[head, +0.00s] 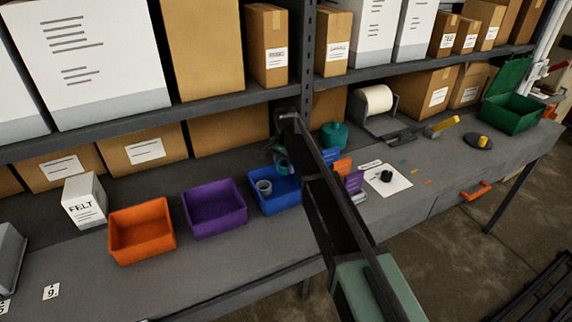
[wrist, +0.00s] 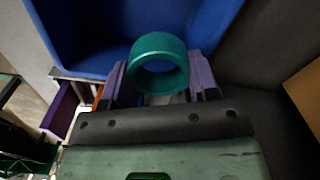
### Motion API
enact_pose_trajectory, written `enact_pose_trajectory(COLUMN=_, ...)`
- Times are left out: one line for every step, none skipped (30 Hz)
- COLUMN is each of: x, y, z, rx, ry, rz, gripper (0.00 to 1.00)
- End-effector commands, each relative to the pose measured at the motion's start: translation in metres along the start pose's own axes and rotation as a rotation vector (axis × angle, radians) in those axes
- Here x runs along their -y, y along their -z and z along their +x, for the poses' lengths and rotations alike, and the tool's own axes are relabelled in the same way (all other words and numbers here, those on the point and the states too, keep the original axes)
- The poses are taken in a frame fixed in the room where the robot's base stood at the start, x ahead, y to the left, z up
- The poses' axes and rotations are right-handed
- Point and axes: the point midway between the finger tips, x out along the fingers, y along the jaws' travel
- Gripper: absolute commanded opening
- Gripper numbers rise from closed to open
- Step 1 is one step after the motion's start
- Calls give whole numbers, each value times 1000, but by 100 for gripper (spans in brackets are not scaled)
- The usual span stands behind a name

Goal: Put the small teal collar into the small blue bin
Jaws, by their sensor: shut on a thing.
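The small teal collar (wrist: 158,49) is a short open ring, held between the purple-grey fingers of my gripper (wrist: 160,78) in the wrist view. In the head view my gripper (head: 281,158) is at the back part of the small blue bin (head: 283,206), with the collar (head: 283,168) partly hidden by the arm. The blue bin (wrist: 90,40) fills the upper wrist view behind the collar. The collar appears above the bin's opening; its exact height is unclear. A grey ring (head: 264,187) is in the bin. My arm hides the bin's right side.
A purple bin (head: 214,208) and an orange bin (head: 142,232) stand to the left. Upright coloured cards (head: 343,167) and a teal pot (head: 334,135) are right of the arm. A shelf (head: 150,123) overhangs the bench's back. Bare bench (head: 205,262) lies in front.

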Motion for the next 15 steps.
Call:
enact_pose_trajectory(x=0, y=0, z=3, rx=0, ry=0, rz=0, gripper=32)
enact_pose_trajectory(x=0, y=0, z=4, rx=0, ry=0, rz=0, gripper=32)
enact_pose_trajectory(x=0, y=0, z=6, rx=0, ry=0, rz=0, gripper=32)
enact_pose_trajectory(x=0, y=0, z=6, rx=0, ry=0, rz=0, gripper=32)
enact_pose_trajectory(x=0, y=0, z=7, rx=0, ry=0, rz=0, gripper=32)
enact_pose_trajectory(x=0, y=0, z=7, rx=0, ry=0, rz=0, gripper=32)
enact_pose_trajectory(x=0, y=0, z=6, rx=0, ry=0, rz=0, gripper=32)
enact_pose_trajectory(x=0, y=0, z=6, rx=0, ry=0, rz=0, gripper=32)
enact_pose_trajectory(x=0, y=0, z=6, rx=0, ry=-1, rz=0, gripper=61)
enact_pose_trajectory(x=0, y=0, z=6, rx=1, ry=-1, rz=0, gripper=65)
enact_pose_trajectory(x=0, y=0, z=6, rx=1, ry=-1, rz=0, gripper=70)
enact_pose_trajectory(x=0, y=0, z=6, rx=1, ry=0, rz=0, gripper=76)
enact_pose_trajectory(x=0, y=0, z=6, rx=1, ry=0, rz=0, gripper=80)
enact_pose_trajectory(x=0, y=0, z=6, rx=1, ry=0, rz=-1, gripper=80)
enact_pose_trajectory(x=0, y=0, z=6, rx=1, ry=0, rz=-1, gripper=80)
